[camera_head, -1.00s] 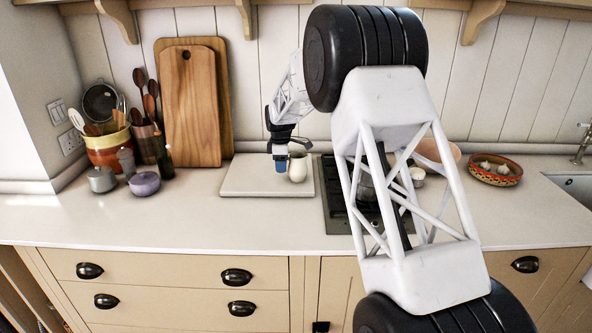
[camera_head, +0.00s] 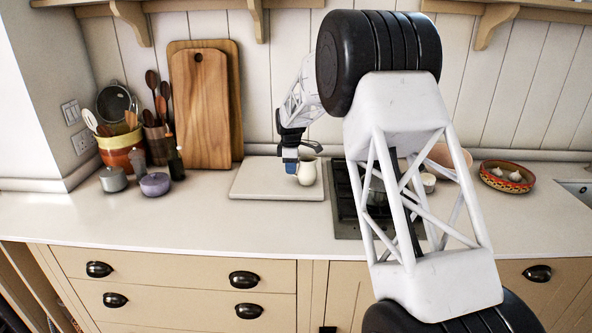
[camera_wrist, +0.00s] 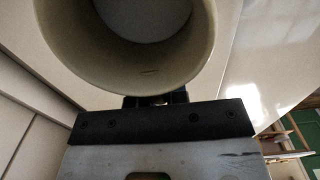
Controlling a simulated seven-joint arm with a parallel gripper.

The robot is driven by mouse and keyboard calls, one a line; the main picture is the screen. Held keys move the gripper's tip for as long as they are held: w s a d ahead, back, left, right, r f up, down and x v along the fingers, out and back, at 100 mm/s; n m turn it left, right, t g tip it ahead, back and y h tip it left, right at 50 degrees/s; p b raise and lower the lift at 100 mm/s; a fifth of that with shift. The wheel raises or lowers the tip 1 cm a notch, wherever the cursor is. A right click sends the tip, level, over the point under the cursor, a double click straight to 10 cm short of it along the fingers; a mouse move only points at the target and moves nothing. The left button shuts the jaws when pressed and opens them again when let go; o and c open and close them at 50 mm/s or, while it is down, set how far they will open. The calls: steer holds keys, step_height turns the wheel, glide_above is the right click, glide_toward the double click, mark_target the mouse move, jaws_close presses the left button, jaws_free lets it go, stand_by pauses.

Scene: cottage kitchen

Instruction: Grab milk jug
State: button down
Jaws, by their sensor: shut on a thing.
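The milk jug (camera_head: 307,173) is a small cream-white jug, upright at the right side of the pale board (camera_head: 262,192) on the counter. My gripper (camera_head: 291,163) reaches down from above at the jug's left side, with its blue-tipped fingers against it. In the wrist view, the jug's wide round rim (camera_wrist: 205,55) fills the top of the picture, right in front of the gripper. My gripper is shut on the jug. The fingertips are mostly hidden, and I cannot tell whether the jug is clear of the board.
A dark hob (camera_head: 346,205) lies just right of the board, partly behind my arm. Wooden chopping boards (camera_head: 200,110) lean at the back left, beside a utensil pot (camera_head: 122,150), a grey pot (camera_head: 113,180) and a purple pot (camera_head: 155,184). A garlic bowl (camera_head: 507,178) stands right. The front counter is clear.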

steer(key=shift+r, duration=0.4)
steer(key=shift+r, duration=1.35)
steer(key=s+d, duration=0.2)
steer(key=s, duration=0.5)
steer(key=s+d+r, duration=0.1)
steer(key=s, duration=0.7)
steer(key=shift+d+r, duration=0.3)
steer(key=shift+d, duration=0.1)
steer(key=shift+s, duration=0.25)
